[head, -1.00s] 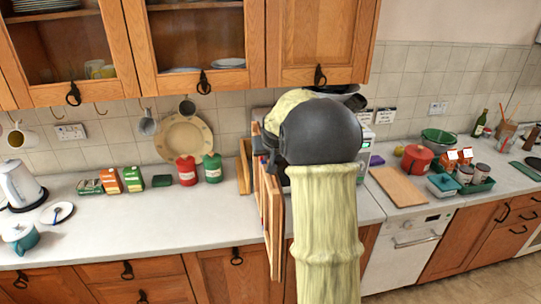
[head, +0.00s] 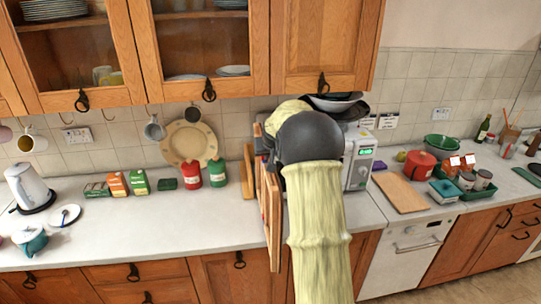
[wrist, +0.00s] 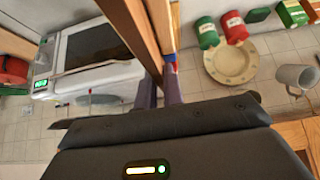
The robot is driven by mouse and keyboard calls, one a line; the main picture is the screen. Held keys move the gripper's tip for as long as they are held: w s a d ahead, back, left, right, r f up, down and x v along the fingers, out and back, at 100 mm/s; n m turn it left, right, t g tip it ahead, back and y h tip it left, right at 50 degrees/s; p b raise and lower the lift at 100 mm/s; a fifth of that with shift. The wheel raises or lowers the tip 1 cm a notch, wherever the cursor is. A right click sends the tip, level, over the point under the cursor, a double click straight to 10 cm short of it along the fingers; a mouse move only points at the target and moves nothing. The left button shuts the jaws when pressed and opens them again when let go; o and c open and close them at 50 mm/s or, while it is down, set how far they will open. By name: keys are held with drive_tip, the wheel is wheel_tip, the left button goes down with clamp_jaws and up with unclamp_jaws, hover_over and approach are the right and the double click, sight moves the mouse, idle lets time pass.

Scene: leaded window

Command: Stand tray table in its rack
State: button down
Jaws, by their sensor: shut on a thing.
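The tray table (head: 271,215) is a wooden, slatted piece. It stands upright and edge-on to the head view, its lower end hanging in front of the counter's front edge. My gripper (wrist: 159,88) is shut on it; in the wrist view, the fingers are on either side of wood (wrist: 127,22). In the head view, my dark wrist and pale arm hide the fingers and the tray table's right side. A narrow wooden piece (head: 248,172), probably part of the rack, stands on the counter just left of and behind the tray table. I cannot tell whether they touch.
A white microwave (head: 358,160) with dark pans on top stands close right of my gripper. Red (head: 192,174) and green (head: 217,172) canisters stand left, below a hanging plate (head: 188,143). The cabinet (head: 325,45) hangs above. The counter's front left (head: 160,225) is clear.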

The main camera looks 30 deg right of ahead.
drive_tip(key=shift+w+d+r+p, duration=0.1)
drive_tip(key=shift+w+d+p, duration=0.2)
drive_tip(key=shift+w+p, duration=0.6)
drive_tip(key=shift+w+d+f+p, duration=0.1)
drive_tip(key=shift+w+d+p, duration=0.15)
drive_tip(key=shift+w+p, duration=0.65)
drive_tip(key=shift+w+d+r+p, duration=0.1)
drive_tip(key=shift+w+d+p, duration=0.3)
drive_tip(key=shift+w, duration=0.9)
drive_tip(key=shift+w+d+f+p, duration=0.15)
drive_tip(key=shift+w+f+p, duration=0.05)
drive_tip(key=shift+w+p, duration=0.55)
drive_tip(key=c, duration=1.5)
unclamp_jaws()
drive_tip(key=shift+o, duration=0.2)
drive_tip(key=shift+s+f, duration=0.15)
drive_tip(key=shift+f, duration=0.15)
drive_tip(key=b+v, duration=0.7)
drive_tip(key=v, duration=1)
drive_tip(key=shift+r+b, duration=0.4)
